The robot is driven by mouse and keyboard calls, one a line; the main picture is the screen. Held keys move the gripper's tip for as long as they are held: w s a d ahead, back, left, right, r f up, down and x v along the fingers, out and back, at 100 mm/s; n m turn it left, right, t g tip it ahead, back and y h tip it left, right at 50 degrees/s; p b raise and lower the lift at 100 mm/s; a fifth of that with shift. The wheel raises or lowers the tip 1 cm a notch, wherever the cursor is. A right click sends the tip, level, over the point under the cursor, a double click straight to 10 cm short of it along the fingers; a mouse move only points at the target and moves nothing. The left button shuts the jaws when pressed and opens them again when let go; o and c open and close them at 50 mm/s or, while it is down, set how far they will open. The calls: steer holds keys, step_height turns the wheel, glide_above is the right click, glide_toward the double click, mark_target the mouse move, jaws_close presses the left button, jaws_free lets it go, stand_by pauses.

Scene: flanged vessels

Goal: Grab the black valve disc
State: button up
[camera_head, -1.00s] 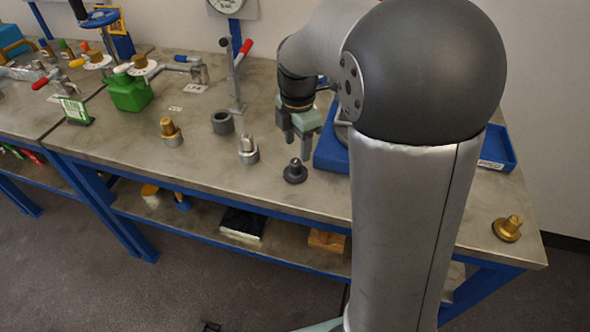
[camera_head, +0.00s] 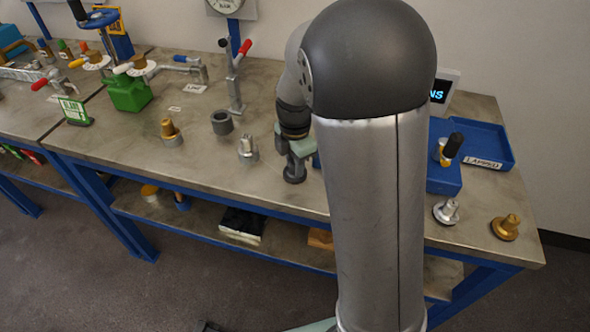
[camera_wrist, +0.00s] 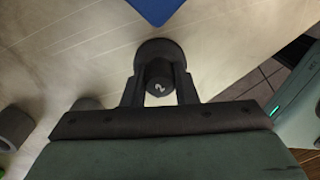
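The black valve disc (camera_head: 294,176) stands upright on the bench, with its dark round base resting on the top. In the wrist view its wide base (camera_wrist: 160,45) lies beyond the fingertips, and its stem, with a pale mark on its end, points toward the camera. My gripper (camera_head: 296,160) is down over the disc. In the wrist view my gripper's fingers (camera_wrist: 159,82) are on either side of the stem, very close to it. I cannot tell whether they press on it. In the head view the stem is hidden by my gripper.
A silver valve disc (camera_head: 247,152) and a dark ring (camera_head: 222,123) are to the left. A brass-topped piece (camera_head: 171,134) stands farther left. At right are a blue tray (camera_head: 500,141), another silver piece (camera_head: 446,212) and a brass disc (camera_head: 505,229) near the edge.

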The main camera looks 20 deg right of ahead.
jaws_close()
steer(key=shift+r, duration=0.15)
